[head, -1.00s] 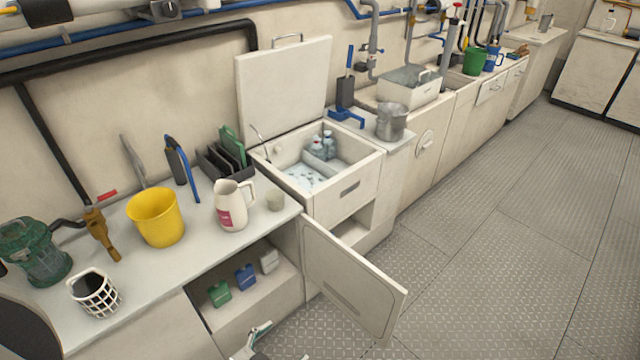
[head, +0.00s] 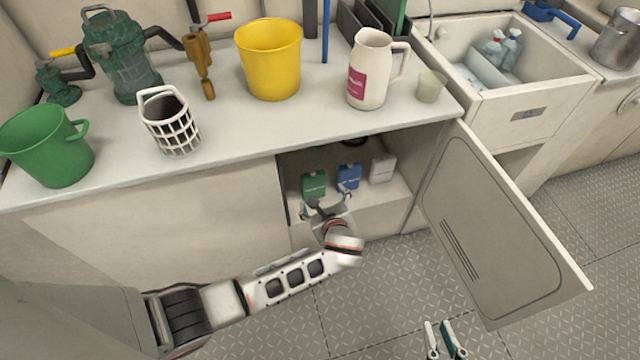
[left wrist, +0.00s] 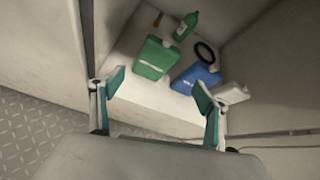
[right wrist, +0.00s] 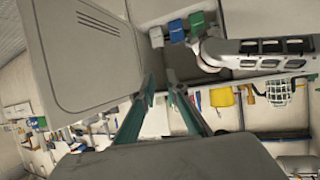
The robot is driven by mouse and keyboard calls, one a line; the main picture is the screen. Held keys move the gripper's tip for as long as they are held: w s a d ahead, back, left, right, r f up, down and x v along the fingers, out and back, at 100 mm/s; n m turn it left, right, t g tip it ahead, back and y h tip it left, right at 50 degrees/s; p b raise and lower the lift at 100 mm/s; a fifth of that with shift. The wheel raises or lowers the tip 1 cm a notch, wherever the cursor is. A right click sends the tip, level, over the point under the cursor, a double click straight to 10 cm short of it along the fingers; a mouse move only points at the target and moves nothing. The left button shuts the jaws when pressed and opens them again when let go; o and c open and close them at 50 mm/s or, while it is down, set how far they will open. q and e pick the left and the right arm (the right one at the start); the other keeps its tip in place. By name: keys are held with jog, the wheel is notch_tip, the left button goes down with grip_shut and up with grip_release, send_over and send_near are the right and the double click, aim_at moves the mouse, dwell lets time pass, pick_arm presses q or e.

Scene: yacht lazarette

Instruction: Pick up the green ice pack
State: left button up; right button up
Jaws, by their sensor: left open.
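The green ice pack (head: 313,184) stands on the shelf inside the open cupboard, left of a blue pack (head: 348,177) and a grey-white pack (head: 382,168). In the left wrist view the green ice pack (left wrist: 154,57) is ahead, between and beyond my fingertips. My left gripper (head: 326,209) is open and empty at the cupboard opening, just in front of the green pack and apart from it. It also shows in the left wrist view (left wrist: 158,88). My right gripper (head: 443,328) is open and empty, low in front of the cupboard door; the right wrist view shows it too (right wrist: 160,84).
The open cupboard door (head: 500,235) stands out to the right of the opening. The counter (head: 225,135) overhangs the shelf. Behind the packs are a green bottle (left wrist: 186,26) and a black ring (left wrist: 205,53). The blue pack (left wrist: 196,76) sits close beside the green one.

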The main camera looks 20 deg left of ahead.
aim_at(313, 182)
pick_arm(q)
jog(key=w+a+m+b, duration=0.1)
jog(key=w+a+f+m+y+b, duration=0.1)
jog(key=w, duration=0.1)
jog(key=w+a+f+b, duration=0.1)
jog(key=w, duration=0.1)
jog(key=shift+w+f+m+t+y, duration=0.15)
jog(key=shift+f+m+t+y, duration=0.15)
jog(key=shift+m+t, duration=0.1)
jog(key=x, duration=0.1)
jog(key=b+x, duration=0.2)
jog(key=x, duration=0.1)
jog(key=shift+a+f, duration=0.1)
jog(key=shift+a, duration=0.3)
jog(key=shift+w+a, duration=0.1)
jog(key=shift+a, duration=0.05)
jog(key=shift+w+r, duration=0.15)
jog(key=shift+r, duration=0.15)
pick_arm(e)
jog(key=a+f+m, duration=0.1)
jog(key=s+a+f+m, duration=0.1)
jog(key=a, duration=0.1)
jog(key=s+a+m, duration=0.1)
jog(key=shift+a+f+y, duration=0.2)
jog(key=shift+f+y, duration=0.2)
pick_arm(q)
jog(key=c, duration=1.4)
